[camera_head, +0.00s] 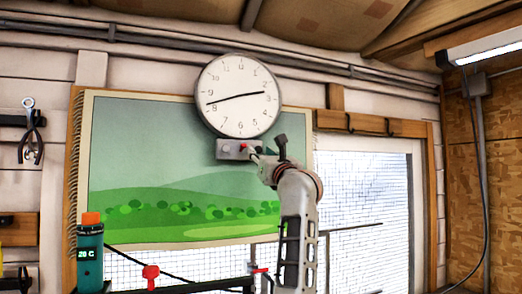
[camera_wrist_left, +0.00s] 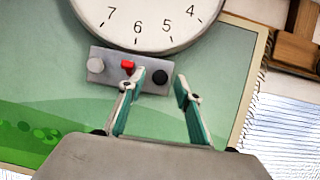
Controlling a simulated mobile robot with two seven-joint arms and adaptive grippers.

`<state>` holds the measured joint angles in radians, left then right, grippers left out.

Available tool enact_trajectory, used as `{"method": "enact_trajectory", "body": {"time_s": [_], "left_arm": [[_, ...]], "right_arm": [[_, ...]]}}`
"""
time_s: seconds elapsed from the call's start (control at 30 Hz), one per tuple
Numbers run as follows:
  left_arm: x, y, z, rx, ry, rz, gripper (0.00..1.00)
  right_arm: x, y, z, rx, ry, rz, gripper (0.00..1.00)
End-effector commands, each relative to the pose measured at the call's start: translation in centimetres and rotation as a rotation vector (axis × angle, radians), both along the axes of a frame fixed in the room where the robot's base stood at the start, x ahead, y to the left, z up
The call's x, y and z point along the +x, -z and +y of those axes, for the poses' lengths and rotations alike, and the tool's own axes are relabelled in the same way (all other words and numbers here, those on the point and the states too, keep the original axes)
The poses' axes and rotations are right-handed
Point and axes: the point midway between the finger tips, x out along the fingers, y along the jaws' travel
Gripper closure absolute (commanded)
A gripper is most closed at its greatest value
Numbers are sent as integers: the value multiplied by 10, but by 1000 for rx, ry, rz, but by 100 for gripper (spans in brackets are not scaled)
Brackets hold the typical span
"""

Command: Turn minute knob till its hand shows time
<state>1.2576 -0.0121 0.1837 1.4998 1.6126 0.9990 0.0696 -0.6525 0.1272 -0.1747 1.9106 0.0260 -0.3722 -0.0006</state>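The round white wall clock (camera_head: 233,75) has one hand pointing between 8 and 9 and a shorter one between 2 and 3. Below it is a grey control box (camera_head: 220,156). In the left wrist view the box holds a light grey knob (camera_wrist_left: 95,65), a red part (camera_wrist_left: 127,66) and a black knob (camera_wrist_left: 160,76). Which knob is the minute knob is not readable. My left gripper (camera_head: 256,152) is at the box's right end. Its fingers (camera_wrist_left: 161,80) are apart, one each side of the black knob in the picture; contact cannot be told. My right gripper is not in view.
A landscape poster (camera_head: 140,160) hangs behind the box. A window (camera_head: 360,200) is to the right. Pliers (camera_head: 32,145) hang at far left. A teal device with an orange top (camera_head: 90,245) and a red clamp (camera_head: 150,275) stand at lower left.

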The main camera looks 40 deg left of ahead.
Motion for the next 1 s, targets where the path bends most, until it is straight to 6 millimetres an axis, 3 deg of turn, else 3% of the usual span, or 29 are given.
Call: {"method": "enact_trajectory", "body": {"time_s": [0.33,0.37,0.5,1.0], "left_arm": [[3,-2,5,-1,0,0,66],[3,-2,5,-1,0,0,69],[3,-2,5,0,0,0,100],[4,-2,4,-40,0,-77,100]], "right_arm": [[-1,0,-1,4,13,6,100],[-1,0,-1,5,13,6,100],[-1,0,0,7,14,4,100],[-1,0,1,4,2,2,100]]}}
